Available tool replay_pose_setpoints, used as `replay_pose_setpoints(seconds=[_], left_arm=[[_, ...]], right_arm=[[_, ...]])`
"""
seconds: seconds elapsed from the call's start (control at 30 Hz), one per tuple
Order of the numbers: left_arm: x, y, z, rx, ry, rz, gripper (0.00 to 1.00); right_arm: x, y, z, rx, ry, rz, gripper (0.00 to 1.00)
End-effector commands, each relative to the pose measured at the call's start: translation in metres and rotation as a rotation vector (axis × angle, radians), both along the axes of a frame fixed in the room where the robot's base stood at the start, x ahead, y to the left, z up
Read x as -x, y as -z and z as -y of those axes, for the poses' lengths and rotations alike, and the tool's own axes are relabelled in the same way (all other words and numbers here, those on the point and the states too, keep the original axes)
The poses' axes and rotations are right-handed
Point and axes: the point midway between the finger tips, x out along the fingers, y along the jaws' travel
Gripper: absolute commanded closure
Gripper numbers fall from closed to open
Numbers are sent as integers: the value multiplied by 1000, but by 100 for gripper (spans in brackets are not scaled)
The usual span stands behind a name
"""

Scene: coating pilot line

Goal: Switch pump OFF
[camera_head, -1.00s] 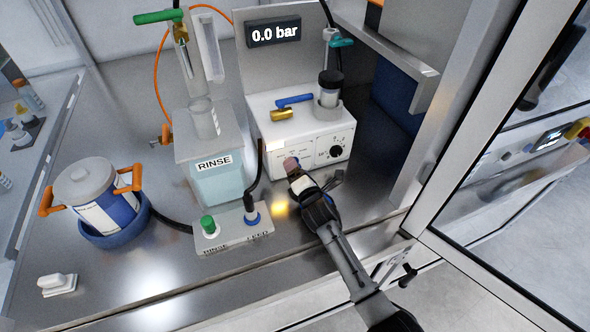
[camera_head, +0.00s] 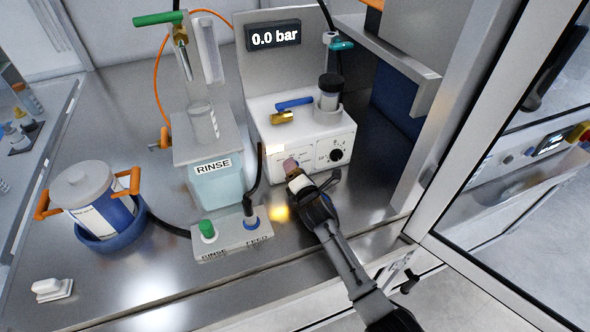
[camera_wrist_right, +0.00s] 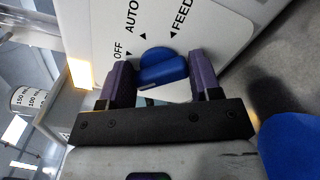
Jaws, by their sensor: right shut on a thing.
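The pump is a white box (camera_head: 262,110) with a front panel, standing on the steel bench. Its blue selector knob (camera_wrist_right: 163,66) shows in the right wrist view, with the printed words OFF, AUTO and FEED around it. My right gripper (camera_wrist_right: 163,82) has its two purple fingers closed on the knob's sides. I cannot tell which word the knob points to. In the head view my right gripper (camera_head: 291,167) reaches the lower left of the pump panel and hides the knob. A display (camera_head: 274,35) above the pump reads 0.0 bar. My left gripper is not in view.
A RINSE container (camera_head: 215,182) stands left of the pump, behind a RINSE/FEED block (camera_head: 230,241). A lidded pot (camera_head: 82,187) with orange handles sits in a blue ring at left. A black dial (camera_head: 337,155) is right of my gripper. A metal cabinet frame (camera_head: 445,160) bounds the right.

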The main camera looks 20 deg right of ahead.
Motion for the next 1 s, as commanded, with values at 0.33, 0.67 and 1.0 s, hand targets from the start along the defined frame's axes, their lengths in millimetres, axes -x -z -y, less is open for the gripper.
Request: replay_pose_setpoints(seconds=[0.33,0.67,1.0], left_arm=[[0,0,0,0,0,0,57],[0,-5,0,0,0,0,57],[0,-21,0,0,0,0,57]], right_arm=[[0,0,0,0,0,0,72],[0,-1,0,-148,1,-8,73],[0,-1,0,-724,1,-37,73]])
